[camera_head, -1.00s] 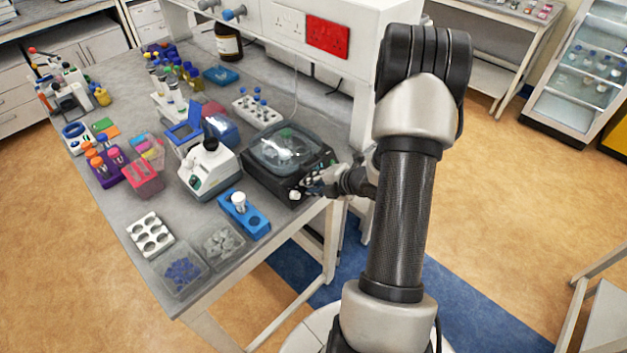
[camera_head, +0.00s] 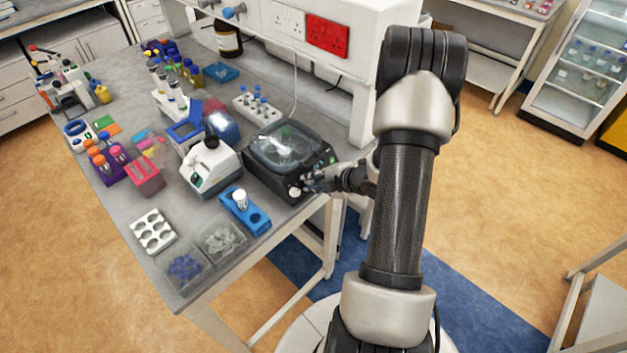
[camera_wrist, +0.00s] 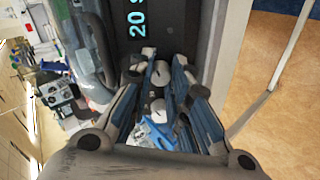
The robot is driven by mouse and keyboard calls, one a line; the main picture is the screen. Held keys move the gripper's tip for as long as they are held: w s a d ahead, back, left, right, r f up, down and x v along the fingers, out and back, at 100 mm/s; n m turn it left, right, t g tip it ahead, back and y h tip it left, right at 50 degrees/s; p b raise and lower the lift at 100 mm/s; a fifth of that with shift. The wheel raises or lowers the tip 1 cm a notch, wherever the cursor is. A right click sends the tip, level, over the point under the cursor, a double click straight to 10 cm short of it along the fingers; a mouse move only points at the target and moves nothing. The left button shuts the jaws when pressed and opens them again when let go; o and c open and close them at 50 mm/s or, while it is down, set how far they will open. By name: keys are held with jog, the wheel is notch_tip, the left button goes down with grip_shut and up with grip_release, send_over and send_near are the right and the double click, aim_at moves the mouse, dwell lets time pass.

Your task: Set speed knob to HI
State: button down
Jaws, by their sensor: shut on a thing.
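A black centrifuge-like machine (camera_head: 258,180) with a clear domed lid stands at the bench's right edge. A pale knob (camera_head: 295,192) sits at its front corner, beside my gripper (camera_head: 312,186). In the wrist view, my gripper (camera_wrist: 162,70) is shut on a round grey knob (camera_wrist: 160,74) on the machine's dark panel. Another round pale knob-like part (camera_wrist: 158,108) shows below it. A display (camera_wrist: 136,20) reads "20 s" in cyan. The knob markings are too small to read, so I cannot tell its setting or which knob is the speed one.
A white and dark bench device (camera_head: 212,168) and a blue rack (camera_head: 244,210) with a white-capped tube stand left of the machine. A rack of blue-capped tubes (camera_head: 257,105) stands behind it.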

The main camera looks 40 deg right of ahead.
jog(key=c, duration=1.8)
grip_release()
jog(key=shift+o, duration=0.2)
jog(key=v, duration=1.2)
